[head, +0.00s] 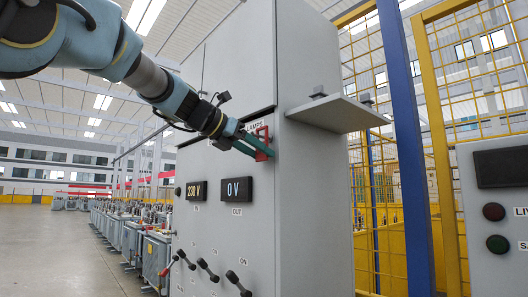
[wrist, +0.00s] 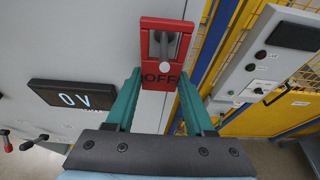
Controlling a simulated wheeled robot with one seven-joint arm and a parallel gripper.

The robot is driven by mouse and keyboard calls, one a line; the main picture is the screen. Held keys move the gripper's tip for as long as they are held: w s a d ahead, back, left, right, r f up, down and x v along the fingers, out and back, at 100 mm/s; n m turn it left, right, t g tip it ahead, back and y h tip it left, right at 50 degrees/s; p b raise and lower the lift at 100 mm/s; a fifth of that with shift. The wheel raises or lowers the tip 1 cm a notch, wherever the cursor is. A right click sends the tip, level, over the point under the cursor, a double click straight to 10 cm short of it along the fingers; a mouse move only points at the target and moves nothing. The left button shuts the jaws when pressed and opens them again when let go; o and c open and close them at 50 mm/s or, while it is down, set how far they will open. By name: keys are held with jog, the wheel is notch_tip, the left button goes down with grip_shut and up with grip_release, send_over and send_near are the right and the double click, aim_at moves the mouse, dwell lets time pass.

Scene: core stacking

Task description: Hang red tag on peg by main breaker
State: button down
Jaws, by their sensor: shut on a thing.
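The red tag (wrist: 147,45) has a large opening in its upper part and dark "OFF" lettering below. My gripper (wrist: 160,78) is shut on the tag's lower part, with one teal finger on each side. A grey peg (wrist: 163,42) with a pale round end shows within the opening. I cannot tell whether the tag's weight rests on it. In the head view, the tag (head: 263,134) is upright at the grey cabinet's front, near its right edge, under a "LAMPS" label. The fingers partly hide it. I cannot tell which control is the main breaker.
A blue post (head: 402,130), yellow mesh fencing and another control panel (head: 495,240) stand further right.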

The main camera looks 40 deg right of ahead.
jog(key=a+b, duration=0.2)
jog(key=a, duration=0.5)
jog(key=shift+w+a+b, duration=0.25)
jog(key=shift+a+b, duration=0.1)
dwell(1.0)
jog(key=shift+f, duration=0.1)
